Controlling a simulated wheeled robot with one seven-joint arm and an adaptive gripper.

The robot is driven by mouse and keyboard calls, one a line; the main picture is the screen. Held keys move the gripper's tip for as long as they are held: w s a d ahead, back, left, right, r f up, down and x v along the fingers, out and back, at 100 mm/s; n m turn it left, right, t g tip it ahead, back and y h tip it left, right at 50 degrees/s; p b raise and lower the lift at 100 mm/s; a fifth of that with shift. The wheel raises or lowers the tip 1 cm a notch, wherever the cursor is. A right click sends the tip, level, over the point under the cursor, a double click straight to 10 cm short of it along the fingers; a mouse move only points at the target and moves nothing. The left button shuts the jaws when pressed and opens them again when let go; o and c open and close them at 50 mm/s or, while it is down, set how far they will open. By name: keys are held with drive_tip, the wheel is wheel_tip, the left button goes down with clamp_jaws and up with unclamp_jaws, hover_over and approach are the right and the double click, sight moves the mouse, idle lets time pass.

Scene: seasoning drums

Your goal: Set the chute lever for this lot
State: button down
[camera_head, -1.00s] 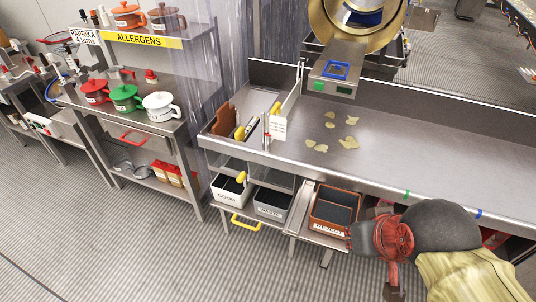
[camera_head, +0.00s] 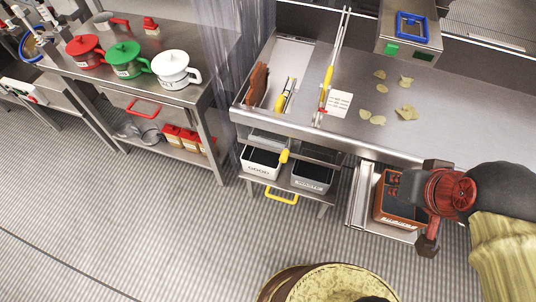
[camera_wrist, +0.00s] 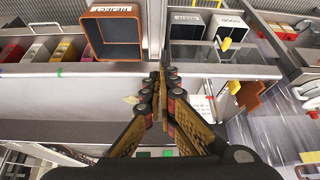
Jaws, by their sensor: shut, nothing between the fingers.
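The chute lever has a yellow knob (camera_head: 284,155) below the table's front edge, over the gap between the white GOOD bin (camera_head: 259,164) and the dark-topped WASTE bin (camera_head: 311,178). I cannot tell its exact setting. In the wrist view a yellow knob (camera_wrist: 226,44) shows by the same bins. My gripper (camera_wrist: 159,76) is shut and empty, pointing toward the table front between the orange bin and the WASTE bin, apart from the knob. Pale flakes (camera_head: 405,112) lie on the steel table (camera_head: 455,120).
An orange-brown bin (camera_head: 388,206) stands on a shelf under the table beside my wrist. A white card (camera_head: 339,102) and yellow-handled tools (camera_head: 287,92) lie at the table's left end. Red, green and white pots (camera_head: 172,68) stand on the left bench.

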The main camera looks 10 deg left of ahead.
drive_tip(key=w+a+f+n+h, duration=0.1)
drive_tip(key=a+f+n+h, duration=0.45)
drive_tip(key=f, duration=0.65)
drive_tip(key=w+a+f+n+h+p, duration=0.1)
drive_tip(key=a+f+n+h, duration=0.1)
drive_tip(key=a+f+n, duration=0.65)
drive_tip(key=w+a+f+n+h, duration=0.1)
drive_tip(key=a+f+n+h, duration=0.25)
drive_tip(key=a+f, duration=0.8)
drive_tip(key=w+a+f+n+t+y, duration=0.1)
drive_tip(key=w+a+f+n+t, duration=0.2)
drive_tip(key=f+t, duration=0.55)
drive_tip(key=w+a+t+y, duration=0.4)
drive_tip(key=a, duration=0.5)
drive_tip(key=shift+w+r, duration=0.15)
drive_tip(key=shift+r, duration=0.3)
